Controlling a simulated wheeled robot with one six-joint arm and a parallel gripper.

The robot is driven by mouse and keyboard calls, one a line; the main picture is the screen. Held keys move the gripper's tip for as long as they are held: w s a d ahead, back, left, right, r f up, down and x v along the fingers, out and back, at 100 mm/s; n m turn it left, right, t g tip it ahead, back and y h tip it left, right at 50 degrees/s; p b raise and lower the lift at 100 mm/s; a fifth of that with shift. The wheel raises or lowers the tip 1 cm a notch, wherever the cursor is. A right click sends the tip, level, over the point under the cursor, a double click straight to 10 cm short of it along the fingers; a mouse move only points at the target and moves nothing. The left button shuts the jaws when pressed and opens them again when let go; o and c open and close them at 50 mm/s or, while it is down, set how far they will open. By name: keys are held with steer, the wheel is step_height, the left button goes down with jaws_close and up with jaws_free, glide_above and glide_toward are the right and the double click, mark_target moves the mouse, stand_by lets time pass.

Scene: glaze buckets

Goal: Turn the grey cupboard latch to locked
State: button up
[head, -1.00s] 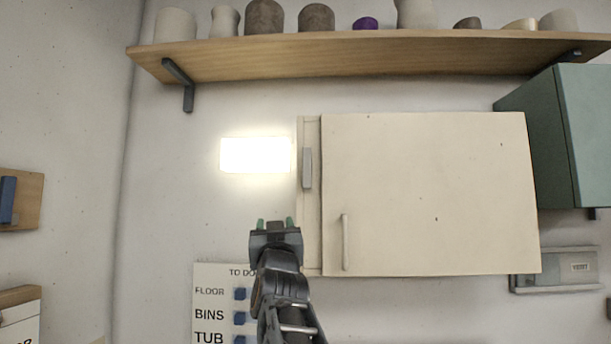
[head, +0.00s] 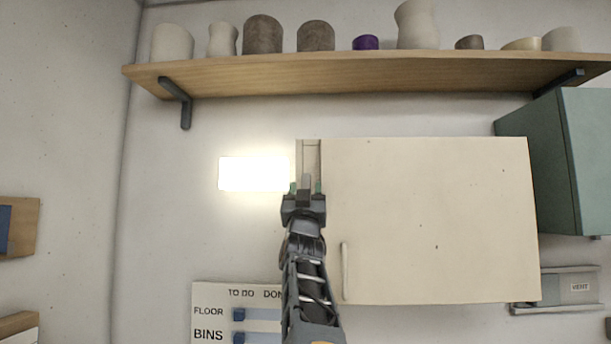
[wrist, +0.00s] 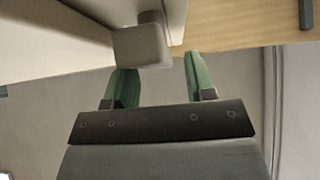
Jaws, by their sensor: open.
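The cream cupboard (head: 430,220) hangs on the wall, its door shut with an upright handle (head: 345,270) at its lower left. The grey latch (head: 305,182) is an upright bar on the narrow strip left of the door; my gripper hides its lower part. My gripper (head: 306,188) is open, with a green fingertip on either side of the latch in the head view. In the wrist view the latch (wrist: 143,46) is a blocky grey end just beyond the gap between the fingers (wrist: 160,78). I cannot tell whether a finger touches it.
A wooden shelf (head: 350,75) with several pots runs above. A bright lit panel (head: 253,174) is on the wall just left of the cupboard. A to-do board (head: 215,300) is below left.

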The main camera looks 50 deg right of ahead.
steer(key=shift+p+x, duration=0.4)
steer(key=shift+x, duration=0.5)
steer(key=shift+c, duration=0.2)
